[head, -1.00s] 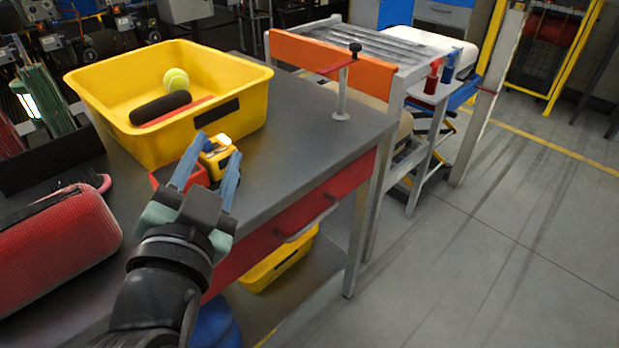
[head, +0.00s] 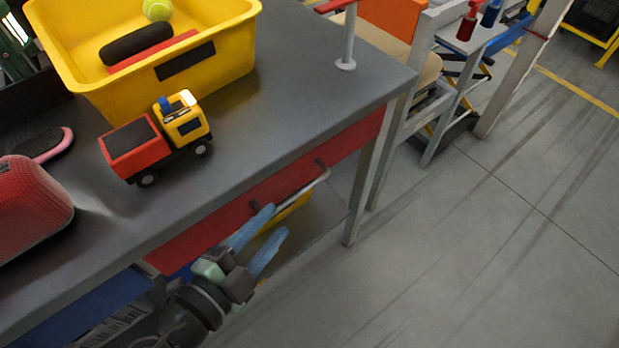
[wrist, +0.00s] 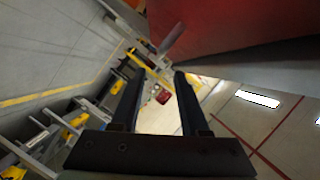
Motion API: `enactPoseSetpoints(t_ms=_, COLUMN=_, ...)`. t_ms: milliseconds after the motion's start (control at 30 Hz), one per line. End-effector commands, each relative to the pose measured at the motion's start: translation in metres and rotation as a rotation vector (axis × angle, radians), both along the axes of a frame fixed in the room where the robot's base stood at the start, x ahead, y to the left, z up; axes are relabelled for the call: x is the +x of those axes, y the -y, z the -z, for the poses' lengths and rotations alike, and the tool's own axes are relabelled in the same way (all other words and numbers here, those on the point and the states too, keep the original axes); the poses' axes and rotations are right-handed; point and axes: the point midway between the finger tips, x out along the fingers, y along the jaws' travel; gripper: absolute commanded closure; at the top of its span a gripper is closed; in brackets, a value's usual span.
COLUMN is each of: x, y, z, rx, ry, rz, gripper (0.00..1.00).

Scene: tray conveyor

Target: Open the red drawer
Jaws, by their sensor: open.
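The red drawer (head: 212,227) sits under the front edge of the dark grey table and looks shut. Its metal bar handle (head: 302,195) is on the front, toward the right. My gripper (head: 268,228) is open and empty, in front of the drawer, below the table top. Its blue fingertips point up and right, near the left end of the handle; I cannot tell whether they touch it. In the wrist view, the dark fingers (wrist: 157,78) are apart with nothing between them. A large red surface, likely the drawer front (wrist: 230,22), fills the upper right there.
On the table (head: 275,110) are a yellow bin (head: 110,95) with a ball, a red and yellow toy truck (head: 155,140), a red case (head: 28,208) and a pink brush (head: 45,145). The floor (head: 440,260) at right is clear.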

Motion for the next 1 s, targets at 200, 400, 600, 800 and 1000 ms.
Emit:
enactPoseSetpoints(t_ms=200, x=0.038, y=0.027, z=0.009, rx=0.000, ry=0.000, rz=0.005, gripper=0.55)
enactPoseSetpoints(t_ms=400, x=0.067, y=0.047, z=0.017, rx=0.000, ry=0.000, rz=0.002, gripper=0.55)
enactPoseSetpoints(t_ms=600, x=0.083, y=0.057, z=0.021, rx=0.000, ry=0.000, rz=0.001, gripper=0.55)
enactPoseSetpoints(t_ms=800, x=0.086, y=0.059, z=0.022, rx=0.000, ry=0.000, rz=0.000, gripper=0.55)
enactPoseSetpoints(t_ms=1000, x=0.086, y=0.059, z=0.022, rx=0.000, ry=0.000, rz=0.000, gripper=0.66)
